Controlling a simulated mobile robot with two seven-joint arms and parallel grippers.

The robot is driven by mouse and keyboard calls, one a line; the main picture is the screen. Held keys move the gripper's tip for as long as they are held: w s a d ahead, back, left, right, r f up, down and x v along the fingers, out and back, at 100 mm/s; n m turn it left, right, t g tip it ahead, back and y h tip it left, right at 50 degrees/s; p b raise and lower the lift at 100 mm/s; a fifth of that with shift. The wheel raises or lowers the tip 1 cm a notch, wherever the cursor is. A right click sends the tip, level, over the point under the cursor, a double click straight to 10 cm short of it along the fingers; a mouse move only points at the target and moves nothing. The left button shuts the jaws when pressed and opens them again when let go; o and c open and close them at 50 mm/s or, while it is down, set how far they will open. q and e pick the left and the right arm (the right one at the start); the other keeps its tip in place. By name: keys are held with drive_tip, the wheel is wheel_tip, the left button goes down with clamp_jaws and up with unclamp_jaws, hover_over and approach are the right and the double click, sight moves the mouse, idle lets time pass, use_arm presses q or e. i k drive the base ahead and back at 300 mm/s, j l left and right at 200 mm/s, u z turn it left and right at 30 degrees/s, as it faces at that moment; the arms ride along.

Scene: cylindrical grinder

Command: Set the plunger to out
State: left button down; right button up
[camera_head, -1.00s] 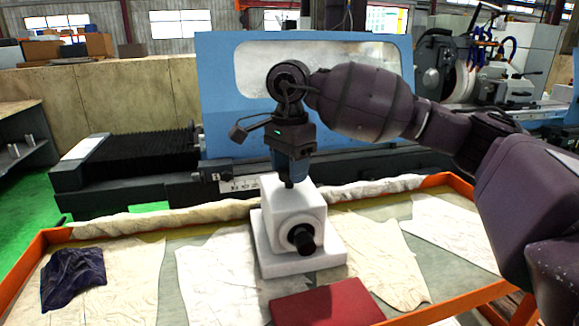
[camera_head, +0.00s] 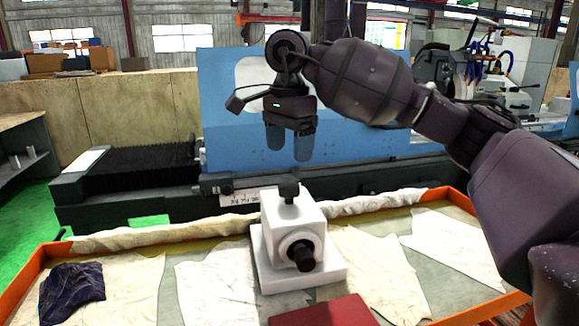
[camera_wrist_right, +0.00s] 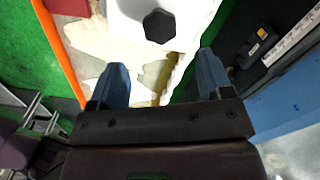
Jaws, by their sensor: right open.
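A white block-shaped device (camera_head: 290,222) stands on a white base plate (camera_head: 268,270) on the table. A black plunger knob (camera_head: 289,190) sticks up from its top. A second black knob (camera_head: 302,254) sits on its front face, in a round collar. My right gripper (camera_head: 289,158) is open and empty, pointing down above the top knob and apart from it. In the right wrist view the open fingers (camera_wrist_right: 164,82) show with the black hexagonal knob (camera_wrist_right: 160,25) ahead of them, beyond the tips. My left gripper is not in view.
The orange-edged table (camera_head: 470,205) holds several pale cloths, a dark blue cloth (camera_head: 72,290) and a red object (camera_head: 325,313) in front of the device. The blue grinder machine (camera_head: 222,100) stands behind the table.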

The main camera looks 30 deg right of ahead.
sight(305, 261)
drive_tip(key=k, duration=1)
